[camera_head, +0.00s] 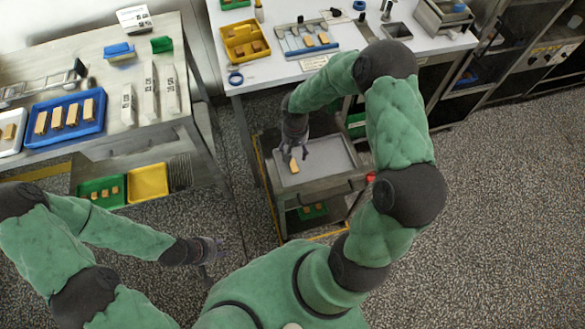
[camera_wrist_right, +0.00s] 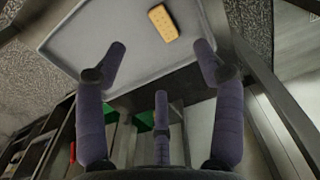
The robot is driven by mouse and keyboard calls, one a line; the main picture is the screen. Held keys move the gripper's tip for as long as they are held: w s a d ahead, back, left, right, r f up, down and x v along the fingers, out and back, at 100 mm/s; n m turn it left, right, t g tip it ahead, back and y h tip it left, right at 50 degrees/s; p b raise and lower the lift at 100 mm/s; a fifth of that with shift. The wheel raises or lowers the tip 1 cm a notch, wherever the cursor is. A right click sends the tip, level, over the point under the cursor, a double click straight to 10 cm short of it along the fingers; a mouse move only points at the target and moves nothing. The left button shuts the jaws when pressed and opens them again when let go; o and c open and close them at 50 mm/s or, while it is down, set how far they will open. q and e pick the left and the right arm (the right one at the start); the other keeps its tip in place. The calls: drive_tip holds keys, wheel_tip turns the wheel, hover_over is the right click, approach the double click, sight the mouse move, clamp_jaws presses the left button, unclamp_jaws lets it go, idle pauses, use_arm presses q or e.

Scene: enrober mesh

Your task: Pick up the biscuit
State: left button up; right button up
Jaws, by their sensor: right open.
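A tan rectangular biscuit (camera_head: 294,166) lies on a grey tray (camera_head: 330,161) on top of a small cart. In the right wrist view the biscuit (camera_wrist_right: 163,23) lies flat on the bare tray (camera_wrist_right: 90,40), beyond my fingertips. My right gripper (camera_head: 297,150) hangs over the tray close to the biscuit. In the wrist view the right gripper (camera_wrist_right: 160,65) has its fingers spread, with nothing between them. My left gripper (camera_head: 213,252) is over the floor, well away from the cart, and its fingers are too small to read.
Other biscuits lie in a blue tray (camera_head: 64,137) on the left table and a yellow bin (camera_head: 232,48) on the back table. The cart (camera_head: 262,165) stands close to the back table's front edge. Open floor (camera_head: 480,200) lies to the right.

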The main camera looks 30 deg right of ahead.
wheel_tip(320, 180, down, 2)
drive_tip(key=b, duration=0.3)
hover_over(295, 165)
drive_tip(key=f, duration=0.5)
drive_tip(key=shift+s+a+f, duration=0.25)
drive_tip(key=shift+s+f, duration=0.05)
drive_tip(key=shift+f, duration=0.05)
drive_tip(key=f, duration=0.1)
drive_tip(key=f+b, duration=0.1)
drive_tip(key=f, duration=0.1)
drive_tip(key=f+b, duration=0.1)
drive_tip(key=f, duration=0.1)
drive_tip(key=shift+w+d, duration=0.2)
drive_tip(key=shift+d, duration=0.05)
use_arm(q)
wheel_tip(295, 165, down, 6)
drive_tip(key=shift+f, duration=0.1)
use_arm(e)
drive_tip(key=c, duration=1)
